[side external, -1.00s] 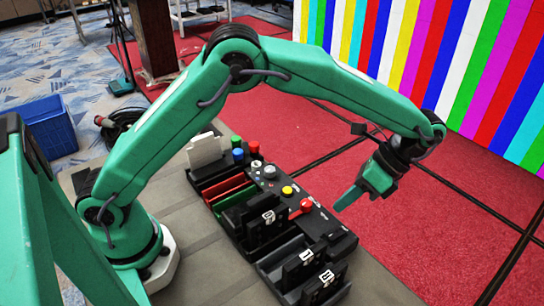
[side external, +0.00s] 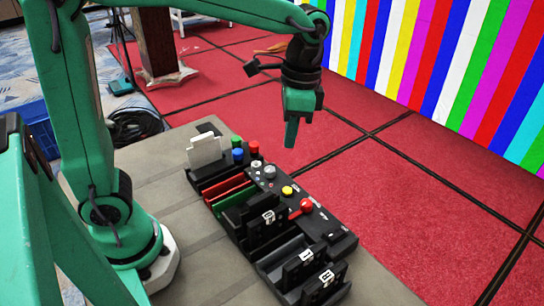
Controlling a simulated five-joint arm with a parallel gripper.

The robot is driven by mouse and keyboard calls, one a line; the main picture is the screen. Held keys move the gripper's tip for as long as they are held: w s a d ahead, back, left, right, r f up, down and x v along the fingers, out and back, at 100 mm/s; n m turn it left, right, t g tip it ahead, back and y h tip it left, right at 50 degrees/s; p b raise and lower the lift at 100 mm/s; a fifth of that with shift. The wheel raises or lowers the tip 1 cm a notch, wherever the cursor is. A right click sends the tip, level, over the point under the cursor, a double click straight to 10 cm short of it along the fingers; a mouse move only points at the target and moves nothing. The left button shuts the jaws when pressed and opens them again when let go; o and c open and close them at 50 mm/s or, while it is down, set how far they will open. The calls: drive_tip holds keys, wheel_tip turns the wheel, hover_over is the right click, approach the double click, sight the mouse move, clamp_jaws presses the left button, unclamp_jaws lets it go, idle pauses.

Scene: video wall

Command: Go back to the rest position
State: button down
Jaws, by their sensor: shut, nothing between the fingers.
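My gripper (side external: 291,135) shows in the side external view, pointing down with its green fingers together and nothing between them. It hangs in the air to the right of and above the black control panel (side external: 322,222). My arm reaches to it from the left along the top of the picture. No separate rest stand or marker shows.
A striped video wall (side external: 450,75) stands behind open red floor (side external: 420,180).

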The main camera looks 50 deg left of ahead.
drive_tip(key=s+a+n+t, duration=0.7)
drive_tip(key=s+a, duration=0.2)
drive_tip(key=s, duration=0.2)
drive_tip(key=shift+s+a+r, duration=0.15)
drive_tip(key=shift+a+r, duration=0.1)
drive_tip(key=shift+r, duration=0.15)
